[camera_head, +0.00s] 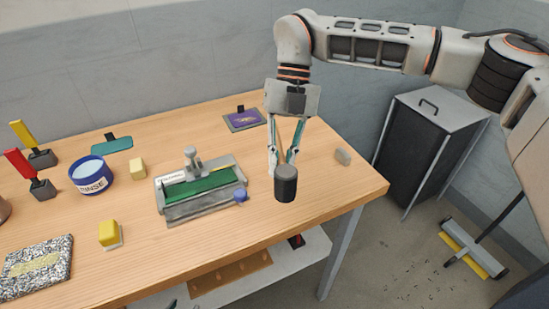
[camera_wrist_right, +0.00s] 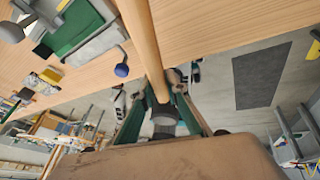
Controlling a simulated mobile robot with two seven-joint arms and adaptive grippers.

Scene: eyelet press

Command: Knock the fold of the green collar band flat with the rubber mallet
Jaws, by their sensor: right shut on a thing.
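The green collar band (camera_head: 200,188) lies along a grey press fixture (camera_head: 207,212) in the middle of the table. A grey knobbed post stands behind the band, and a blue knob (camera_head: 240,195) sits at the fixture's right front. The band also shows at upper left in the right wrist view (camera_wrist_right: 72,28). My right gripper (camera_head: 280,168) points down, right of the fixture, shut on the rubber mallet. The mallet's black head (camera_head: 285,184) hangs below the fingers, apart from the band. Its wooden handle (camera_wrist_right: 143,40) crosses the right wrist view. My left gripper is not visible.
A RINSE tub (camera_head: 91,178), yellow blocks (camera_head: 109,231), red and yellow handled tools and a speckled pad (camera_head: 36,267) occupy the left. A purple-topped plate (camera_head: 244,119) lies behind. A dark cabinet (camera_head: 430,145) stands beyond.

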